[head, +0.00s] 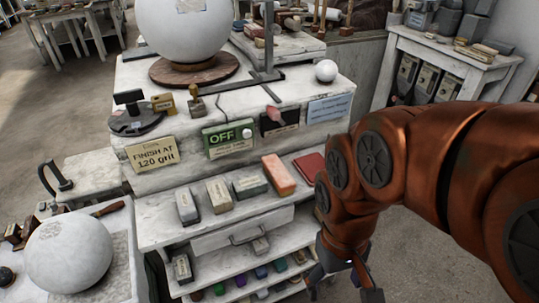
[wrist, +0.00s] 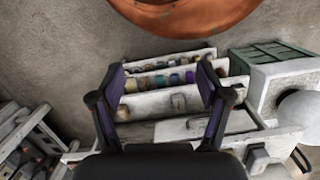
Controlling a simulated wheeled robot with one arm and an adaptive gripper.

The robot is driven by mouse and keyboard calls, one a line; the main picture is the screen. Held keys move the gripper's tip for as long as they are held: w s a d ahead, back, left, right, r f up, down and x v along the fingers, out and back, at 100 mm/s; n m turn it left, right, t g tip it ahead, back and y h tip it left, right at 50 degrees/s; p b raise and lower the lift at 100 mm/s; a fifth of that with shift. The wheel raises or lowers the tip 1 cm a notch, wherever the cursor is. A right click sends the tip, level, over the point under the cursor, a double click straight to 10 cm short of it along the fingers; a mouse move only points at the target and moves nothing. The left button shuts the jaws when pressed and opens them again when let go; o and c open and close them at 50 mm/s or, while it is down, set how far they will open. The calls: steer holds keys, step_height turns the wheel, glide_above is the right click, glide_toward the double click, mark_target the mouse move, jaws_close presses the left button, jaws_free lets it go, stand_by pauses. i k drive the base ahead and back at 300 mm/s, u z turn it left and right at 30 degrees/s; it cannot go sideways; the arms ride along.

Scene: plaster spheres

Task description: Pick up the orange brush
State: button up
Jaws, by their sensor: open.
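No thing in view is clearly an orange brush. My gripper (head: 343,287) hangs low in front of the bench's right side, below and right of the orange block. In the wrist view my gripper (wrist: 162,83) is open, with nothing between its fingers, and faces the lower shelves. I cannot make out the orange block there.
Shelves below hold several small coloured items (head: 262,272). A big white sphere (head: 183,28) stands on top, another (head: 68,255) at left. Floor at right (head: 430,245) is clear.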

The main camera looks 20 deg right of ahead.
mark_target(278, 174)
steer(key=z, duration=1.95)
steer(key=k, duration=0.95)
steer(key=u, duration=2.35)
steer(key=i, duration=0.5)
steer(key=z, duration=0.05)
